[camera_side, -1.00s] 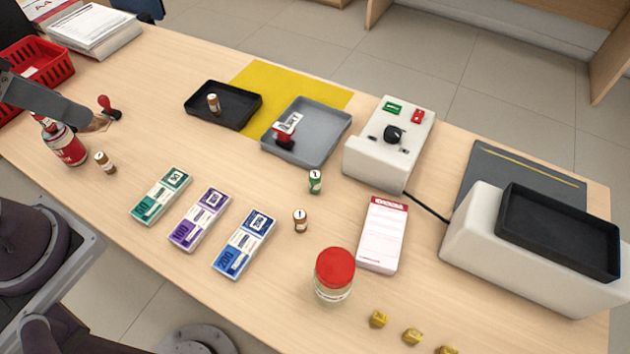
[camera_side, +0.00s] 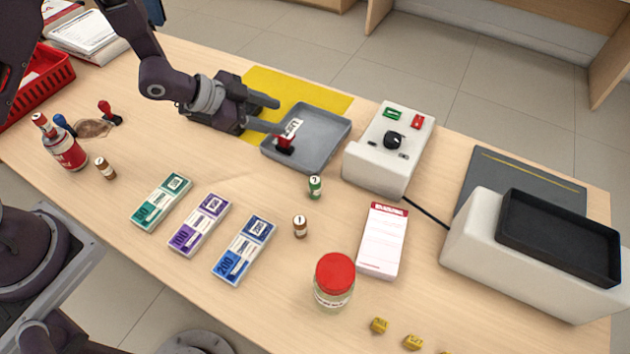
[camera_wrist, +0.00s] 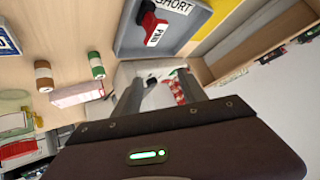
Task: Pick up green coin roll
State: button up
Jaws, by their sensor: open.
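The green coin roll (camera_side: 315,187) stands upright on the counter, in front of the grey tray and left of the white device. It also shows in the wrist view (camera_wrist: 96,65), left of my fingers. My gripper (camera_side: 270,115) is open and empty, above the left side of the grey tray, behind and left of the green roll. In the wrist view my gripper (camera_wrist: 158,95) has its two fingers apart with nothing between them. A brown coin roll (camera_side: 300,226) stands in front of the green one.
The grey tray (camera_side: 335,150) holds a red-handled stamp (camera_side: 284,143). Banknote bundles (camera_side: 199,225) lie in front left. A red-lidded jar (camera_side: 334,280), a notepad (camera_side: 382,240) and a white device (camera_side: 408,150) stand nearby. Bare counter surrounds the green roll.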

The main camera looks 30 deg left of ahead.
aim_at(315, 188)
jog(key=s+d+f+h, duration=0.1)
jog(key=s+d+f, duration=0.1)
jog(key=s+d+f+g+h, duration=0.1)
jog(key=s+d+f+h, duration=0.1)
jog(key=s+f, duration=0.1)
jog(key=s+d+f+m+h, duration=0.1)
jog(key=s+d+f+h, duration=0.1)
jog(key=f, duration=0.1)
jog(key=shift+s+d+f, duration=0.15)
jog(key=shift+s+d, duration=0.05)
jog(key=shift+s, duration=0.2)
jog(key=x, duration=0.6)
jog(key=shift+d+f, duration=0.25)
jog(key=shift+d, duration=0.1)
grip_shut()
